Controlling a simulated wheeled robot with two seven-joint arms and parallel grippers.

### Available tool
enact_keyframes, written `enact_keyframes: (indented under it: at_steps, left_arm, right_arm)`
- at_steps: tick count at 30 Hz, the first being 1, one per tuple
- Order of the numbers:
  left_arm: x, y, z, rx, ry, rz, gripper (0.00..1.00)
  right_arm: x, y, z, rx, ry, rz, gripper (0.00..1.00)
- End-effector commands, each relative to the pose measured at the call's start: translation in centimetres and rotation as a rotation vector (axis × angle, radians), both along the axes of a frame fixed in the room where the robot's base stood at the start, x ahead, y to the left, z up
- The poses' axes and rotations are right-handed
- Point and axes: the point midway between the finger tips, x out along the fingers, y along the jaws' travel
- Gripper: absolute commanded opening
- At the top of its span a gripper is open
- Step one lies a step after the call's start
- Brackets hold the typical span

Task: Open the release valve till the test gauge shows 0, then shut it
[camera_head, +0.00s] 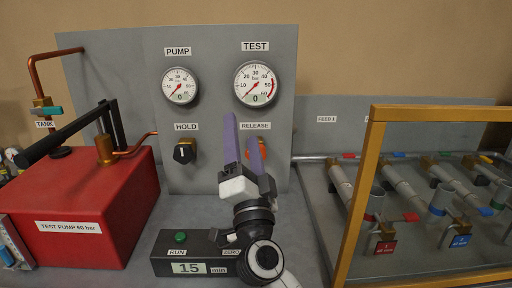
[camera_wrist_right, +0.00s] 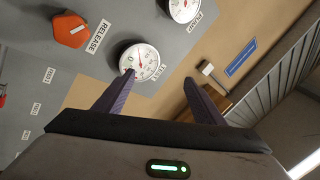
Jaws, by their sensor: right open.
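The test gauge (camera_head: 256,84) is a round white dial on the grey panel. Its digital window reads 0 and its red needle points low left by the zero mark. It also shows in the right wrist view (camera_wrist_right: 140,62). The release valve's orange knob (camera_head: 262,146) is below it, partly hidden behind my right gripper (camera_head: 242,128). The right wrist view shows the whole orange knob (camera_wrist_right: 70,30), clear of the fingers. My right gripper's purple fingers are apart and empty, in front of the panel. I cannot tell the knob's setting. My left gripper is out of view.
The pump gauge (camera_head: 180,86) reads 0, above the black hold knob (camera_head: 185,151). A red test pump (camera_head: 85,207) stands at left. A box (camera_head: 190,262) showing 15 min is in front.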

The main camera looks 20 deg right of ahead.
Motion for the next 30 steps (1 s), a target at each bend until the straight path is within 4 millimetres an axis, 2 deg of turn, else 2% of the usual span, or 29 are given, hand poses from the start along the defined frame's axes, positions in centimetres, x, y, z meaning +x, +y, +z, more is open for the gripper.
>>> enact_keyframes:
  at_steps: [1, 3, 6, 8, 12, 16, 20, 21, 24, 27, 30]
  left_arm:
    - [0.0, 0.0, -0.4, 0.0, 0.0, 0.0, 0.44]
    - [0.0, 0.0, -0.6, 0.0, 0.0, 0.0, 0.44]
    - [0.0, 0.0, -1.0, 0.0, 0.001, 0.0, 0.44]
    - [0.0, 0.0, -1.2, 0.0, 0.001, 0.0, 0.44]
    - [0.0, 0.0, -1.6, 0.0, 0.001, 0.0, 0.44]
    - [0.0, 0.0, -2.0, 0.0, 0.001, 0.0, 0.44]
    - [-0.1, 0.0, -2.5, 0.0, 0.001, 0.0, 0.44]
    - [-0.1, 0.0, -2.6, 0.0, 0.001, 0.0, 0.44]
    - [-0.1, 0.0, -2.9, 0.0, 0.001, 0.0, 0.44]
    - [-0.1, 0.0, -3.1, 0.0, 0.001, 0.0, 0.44]
    - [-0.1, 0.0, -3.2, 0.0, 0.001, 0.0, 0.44]
  right_arm:
    - [-0.8, 1.6, 1.5, -0.206, -0.06, -0.041, 0.63]
    - [-1.9, 4.2, 3.2, -0.504, -0.137, -0.114, 0.63]
    - [-3.1, 8.2, 3.8, -0.932, -0.233, -0.239, 0.63]
    - [-3.4, 10.4, 3.3, -1.19, -0.282, -0.323, 0.63]
    - [-2.9, 14.0, 0.0, -1.792, -0.365, -0.54, 0.63]
    - [-1.0, 14.4, -4.5, -2.353, -0.389, -0.74, 0.63]
    - [1.3, 11.4, -8.6, -2.917, -0.339, -0.914, 0.63]
    - [2.0, 9.9, -9.6, 2.89, 0.284, 0.891, 0.63]
    - [3.0, 5.4, -11.1, 2.545, 0.127, 0.735, 0.63]
    - [3.0, 1.3, -11.5, 2.282, 0.005, 0.594, 0.63]
    - [2.7, -1.8, -11.3, 2.109, -0.079, 0.49, 0.63]
